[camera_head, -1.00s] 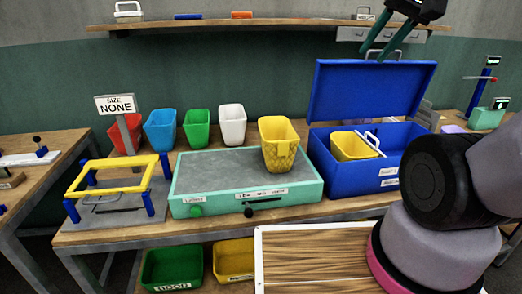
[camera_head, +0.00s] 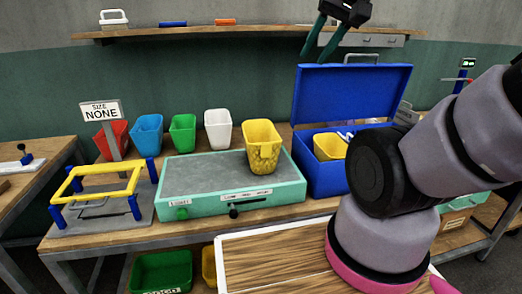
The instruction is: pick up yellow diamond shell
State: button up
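A yellow bin-shaped shell (camera_head: 262,148) with a diamond-like pattern stands upright on the right part of the grey top of a teal box (camera_head: 185,205). Another yellow container (camera_head: 329,147) sits inside the open blue case (camera_head: 325,180), partly hidden by its front wall and my arm. My gripper (camera_head: 317,55) is high at the top of the view, in front of the shelf and above the case lid. Its two green fingers point down and are spread apart with nothing between them. It is well above the yellow shell, apart from it.
Red (camera_head: 112,139), blue (camera_head: 147,135), green (camera_head: 183,132) and white (camera_head: 218,129) bins stand behind the teal box. A yellow frame on blue posts (camera_head: 98,181) is at left beside a "SIZE NONE" sign (camera_head: 100,111). The raised blue lid (camera_head: 350,95) stands below my gripper.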

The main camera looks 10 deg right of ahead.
aim_at(261, 147)
jog(key=k+j+z, duration=0.2)
jog(key=j, duration=0.25)
jog(key=k+j+z, duration=0.2)
jog(key=j, duration=0.25)
jog(key=k+j+z, duration=0.2)
jog(key=j, duration=0.2)
jog(key=i, duration=0.1)
